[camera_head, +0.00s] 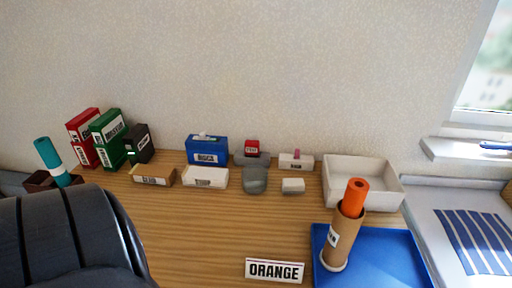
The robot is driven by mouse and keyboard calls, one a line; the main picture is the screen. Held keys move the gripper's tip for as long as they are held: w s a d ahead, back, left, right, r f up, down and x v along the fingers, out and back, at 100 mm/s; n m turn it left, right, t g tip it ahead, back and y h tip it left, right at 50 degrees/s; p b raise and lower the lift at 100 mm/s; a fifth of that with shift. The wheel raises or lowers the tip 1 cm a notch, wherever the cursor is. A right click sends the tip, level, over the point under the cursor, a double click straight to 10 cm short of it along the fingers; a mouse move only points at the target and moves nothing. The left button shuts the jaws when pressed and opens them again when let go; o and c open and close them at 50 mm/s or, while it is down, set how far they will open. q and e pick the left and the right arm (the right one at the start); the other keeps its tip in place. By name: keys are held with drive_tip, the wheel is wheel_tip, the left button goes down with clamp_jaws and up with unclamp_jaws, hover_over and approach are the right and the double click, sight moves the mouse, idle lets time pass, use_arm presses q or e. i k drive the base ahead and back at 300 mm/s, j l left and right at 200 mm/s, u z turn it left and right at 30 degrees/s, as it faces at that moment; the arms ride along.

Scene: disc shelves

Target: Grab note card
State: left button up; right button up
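A white card (275,270) with the word ORANGE in black capitals sits at the front of the wooden desk, at the bottom middle of the head view. It is just left of a blue tray and faces me. Nothing is touching it from above. Neither of my grippers shows in this view, so I cannot see whether they are open or shut.
The blue tray (398,252) holds a brown tube (343,238) with an orange roll (354,196). A white bin (362,184) stands behind. Labelled boxes (108,138) line the back left. A large black ribbed shape (65,245) fills the lower left. The desk's middle is clear.

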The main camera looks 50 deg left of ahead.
sight(257, 269)
drive_tip(key=u, duration=1.35)
